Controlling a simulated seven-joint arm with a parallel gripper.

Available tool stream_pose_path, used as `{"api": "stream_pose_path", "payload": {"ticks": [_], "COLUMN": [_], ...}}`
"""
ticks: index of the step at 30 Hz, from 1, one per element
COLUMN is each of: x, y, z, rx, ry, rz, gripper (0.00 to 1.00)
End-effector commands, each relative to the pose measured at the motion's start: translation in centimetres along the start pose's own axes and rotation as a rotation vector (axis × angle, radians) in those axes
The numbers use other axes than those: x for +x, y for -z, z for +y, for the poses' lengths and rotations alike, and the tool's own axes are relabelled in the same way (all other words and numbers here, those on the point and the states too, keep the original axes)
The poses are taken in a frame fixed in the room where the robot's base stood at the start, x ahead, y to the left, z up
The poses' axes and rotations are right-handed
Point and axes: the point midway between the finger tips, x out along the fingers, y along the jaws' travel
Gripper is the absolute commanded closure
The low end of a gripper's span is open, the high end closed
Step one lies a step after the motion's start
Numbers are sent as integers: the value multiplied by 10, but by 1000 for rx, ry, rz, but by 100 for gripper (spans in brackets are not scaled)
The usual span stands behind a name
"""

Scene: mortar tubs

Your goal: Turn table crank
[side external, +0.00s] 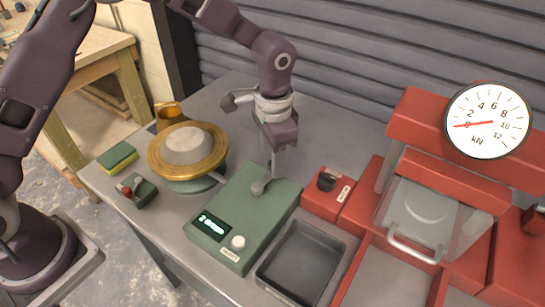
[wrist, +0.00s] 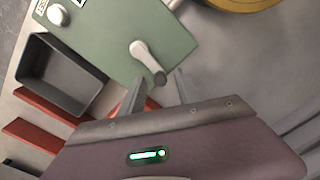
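The crank (side external: 262,184) is a short grey arm on top of a green control box (side external: 240,215). My gripper (side external: 279,172) points down just behind the crank in the side view. In the wrist view my gripper (wrist: 162,76) is open, with one finger on each side of the knob's end; I cannot tell whether either finger touches it. A round brass-rimmed table (side external: 160,165) stands left of the box, with a pale grey mound (side external: 188,144) on it.
A dark grey tray (side external: 300,262) lies right of the green box. A red press (side external: 440,160) with a dial gauge (side external: 487,121) stands at the right. A small red box (side external: 327,194) with a black knob is near the crank. A sponge (side external: 117,156) lies at the left edge.

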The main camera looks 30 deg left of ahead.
Motion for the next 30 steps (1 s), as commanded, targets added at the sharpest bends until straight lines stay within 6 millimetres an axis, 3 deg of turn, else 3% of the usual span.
{"api": "stream_pose_path", "payload": {"ticks": [5,16,30], "x": [-2,-66,-71], "y": [0,0,0], "z": [0,0,0], "rx": [0,0,0], "ry": [0,0,0], "rz": [-1,2,-1], "gripper": [60,60,60]}}
